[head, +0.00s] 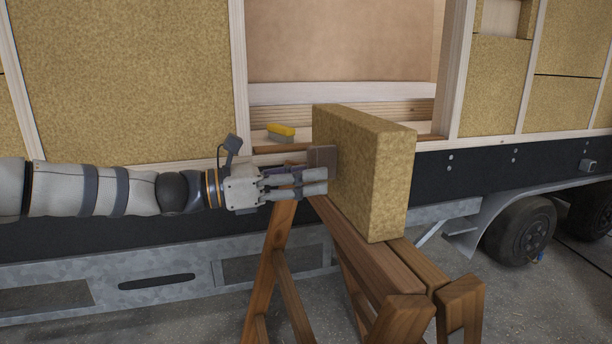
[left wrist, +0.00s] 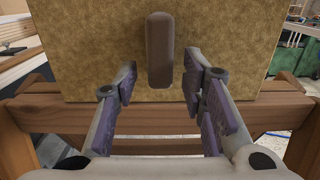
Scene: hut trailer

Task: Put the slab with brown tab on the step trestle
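The slab (head: 365,175), a thick yellow-brown fibrous block, stands upright on the top beams of the wooden step trestle (head: 375,262). Its brown tab (head: 322,158) sticks out from the face towards my left gripper (head: 305,182). In the left wrist view, the tab (left wrist: 160,50) is upright on the slab (left wrist: 90,45), centred between the fingertips of my open left gripper (left wrist: 160,80). Gaps show on both sides of the tab. The trestle's beams (left wrist: 70,115) show below the slab. My right gripper is not in view.
A trailer wall with yellow insulation panels (head: 120,75) and pale studs stands behind. A yellow-topped brush (head: 281,131) lies on the ledge of the wall opening (head: 345,45). A grey metal rail (head: 150,285) and wheel (head: 520,230) are lower down.

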